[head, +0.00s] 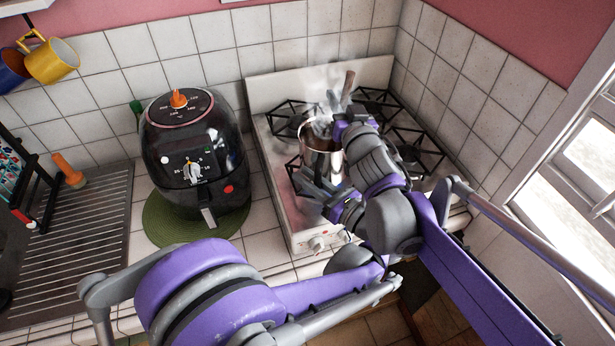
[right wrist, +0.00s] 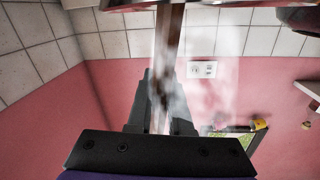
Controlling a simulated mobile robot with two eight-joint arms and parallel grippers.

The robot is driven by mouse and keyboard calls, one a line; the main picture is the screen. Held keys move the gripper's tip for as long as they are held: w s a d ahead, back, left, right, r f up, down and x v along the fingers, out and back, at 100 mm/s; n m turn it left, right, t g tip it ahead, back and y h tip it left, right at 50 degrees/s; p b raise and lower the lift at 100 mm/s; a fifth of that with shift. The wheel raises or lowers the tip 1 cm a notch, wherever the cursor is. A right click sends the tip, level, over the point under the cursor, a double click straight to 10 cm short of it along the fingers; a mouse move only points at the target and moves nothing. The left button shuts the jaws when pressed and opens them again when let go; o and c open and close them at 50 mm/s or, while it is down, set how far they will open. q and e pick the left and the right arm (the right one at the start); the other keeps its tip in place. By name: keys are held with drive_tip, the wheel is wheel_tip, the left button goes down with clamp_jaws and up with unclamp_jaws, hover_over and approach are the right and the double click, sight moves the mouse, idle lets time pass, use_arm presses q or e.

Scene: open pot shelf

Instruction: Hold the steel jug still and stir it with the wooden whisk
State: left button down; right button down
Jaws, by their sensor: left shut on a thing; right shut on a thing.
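The steel jug (head: 318,159) stands on the stove, partly covered by my arms, with steam rising around its top. My left gripper (head: 314,190) is low at the jug's near side and shut on it; the exact grip spot is hard to see. My right gripper (head: 327,122) is over the jug's mouth, shut on the wooden whisk. The whisk's handle (head: 348,88) sticks up, slightly tilted, above the gripper. In the right wrist view the wooden handle (right wrist: 171,30) runs between the dark fingers (right wrist: 160,103), blurred by steam. The whisk's lower end is hidden.
The stove (head: 279,190) has black pan grates (head: 379,100) around the jug. A black air fryer (head: 194,150) stands left of it on a green mat (head: 160,225). Tiled walls close off the back and right. Mugs (head: 52,60) hang at upper left.

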wheel_tip(320, 180, up, 12)
drive_tip(key=w+d, duration=0.2)
drive_tip(key=shift+w+d+r, duration=0.2)
drive_tip(key=shift+d+r, duration=0.05)
idle(1.2)
idle(0.3)
drive_tip(key=shift+r, duration=0.1)
drive_tip(key=shift+r, duration=1.9)
use_arm(q)
drive_tip(key=c, duration=0.7)
unclamp_jaws()
